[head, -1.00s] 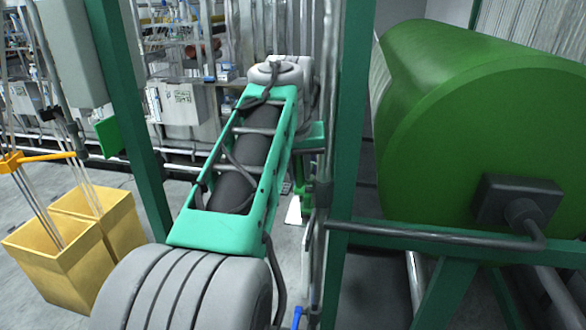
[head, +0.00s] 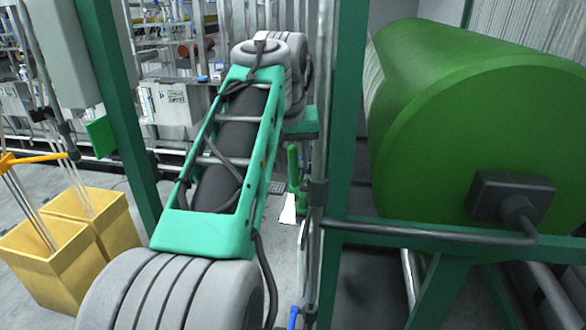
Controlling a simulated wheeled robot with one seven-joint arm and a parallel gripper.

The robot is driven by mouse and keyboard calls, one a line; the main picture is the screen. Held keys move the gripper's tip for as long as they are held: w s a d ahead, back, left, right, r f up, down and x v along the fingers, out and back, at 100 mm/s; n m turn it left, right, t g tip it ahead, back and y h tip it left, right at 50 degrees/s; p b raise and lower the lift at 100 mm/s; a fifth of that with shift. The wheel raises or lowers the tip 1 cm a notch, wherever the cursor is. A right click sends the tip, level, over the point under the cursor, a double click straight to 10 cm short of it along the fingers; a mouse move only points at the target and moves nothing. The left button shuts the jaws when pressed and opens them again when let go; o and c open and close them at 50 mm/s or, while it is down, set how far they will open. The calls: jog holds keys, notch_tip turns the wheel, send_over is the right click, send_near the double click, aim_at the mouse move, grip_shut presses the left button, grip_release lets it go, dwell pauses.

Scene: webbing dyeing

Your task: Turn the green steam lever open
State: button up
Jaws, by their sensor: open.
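A slim green lever (head: 293,165) shows upright beside a thin vertical metal pipe, just right of my arm and below a teal bracket. I take it to be the steam lever; its lower part and mounting are hard to make out. My arm's teal and grey links reach forward in front of it on the left. My gripper is not visible; it seems hidden beyond the arm.
A large green drum (head: 460,130) fills the right, behind a teal post (head: 345,130) and a horizontal pipe (head: 430,232). A blue handle (head: 293,318) is low down. Yellow bins (head: 60,265) stand on the left floor. Cluttered shelves are behind.

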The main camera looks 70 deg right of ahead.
aim_at(293, 163)
jog(key=p+v, duration=0.1)
jog(key=v, duration=0.3)
